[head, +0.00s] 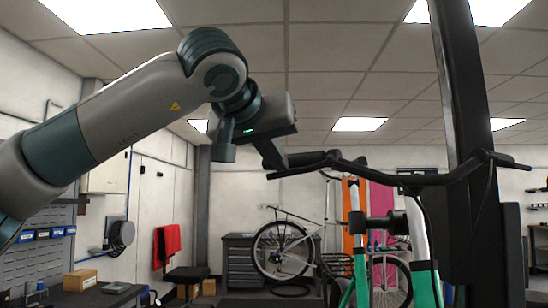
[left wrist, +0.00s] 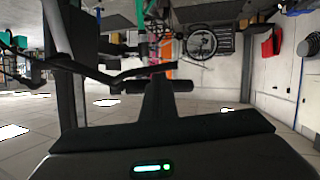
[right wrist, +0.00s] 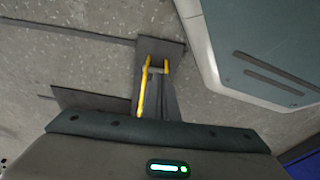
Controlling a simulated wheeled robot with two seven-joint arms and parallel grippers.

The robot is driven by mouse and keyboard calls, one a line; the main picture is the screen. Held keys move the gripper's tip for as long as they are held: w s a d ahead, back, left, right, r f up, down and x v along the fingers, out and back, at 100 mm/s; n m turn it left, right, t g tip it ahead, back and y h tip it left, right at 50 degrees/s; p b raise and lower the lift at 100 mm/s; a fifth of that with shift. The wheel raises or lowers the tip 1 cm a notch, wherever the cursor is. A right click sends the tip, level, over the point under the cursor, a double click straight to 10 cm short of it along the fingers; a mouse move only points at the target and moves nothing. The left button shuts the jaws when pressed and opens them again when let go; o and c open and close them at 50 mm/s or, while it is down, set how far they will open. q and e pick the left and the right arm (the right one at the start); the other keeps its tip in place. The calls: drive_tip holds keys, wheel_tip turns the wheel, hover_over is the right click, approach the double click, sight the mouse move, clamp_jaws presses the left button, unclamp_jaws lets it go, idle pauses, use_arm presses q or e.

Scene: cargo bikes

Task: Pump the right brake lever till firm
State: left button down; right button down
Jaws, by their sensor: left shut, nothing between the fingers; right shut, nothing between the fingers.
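The bike's dark handlebar (head: 380,172) spans the right half of the head view. A thin brake lever (head: 292,174) runs below the grip (head: 308,158) at its picture-left end. In the left wrist view the lever (left wrist: 150,71) and grip (left wrist: 183,86) show just beyond my fingers. My left gripper (head: 279,163) is shut and empty, its tips close to the end of that grip; I cannot tell whether they touch it. It also shows in the left wrist view (left wrist: 157,88). My right gripper (right wrist: 163,85) is shut and empty, pointing at speckled floor, away from the handlebar.
A dark upright post (head: 462,110) stands at the right, crossing the handlebar. The green frame (head: 425,285) is below. Another bike (head: 285,248) and a tool cabinet (head: 240,262) stand behind. A bench with a cardboard box (head: 80,280) is at left. A yellow-edged part (right wrist: 144,85) lies by my right fingers.

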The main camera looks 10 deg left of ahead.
use_arm(q)
drive_tip(key=shift+s+d+f, duration=0.1)
drive_tip(key=shift+d+f, duration=0.2)
drive_tip(key=shift+f, duration=0.45)
idle(0.3)
drive_tip(key=shift+r, duration=0.1)
drive_tip(key=shift+w+r+p, duration=0.45)
drive_tip(key=shift+w+p, duration=0.1)
drive_tip(key=shift+p, duration=0.2)
drive_tip(key=shift+r, duration=0.1)
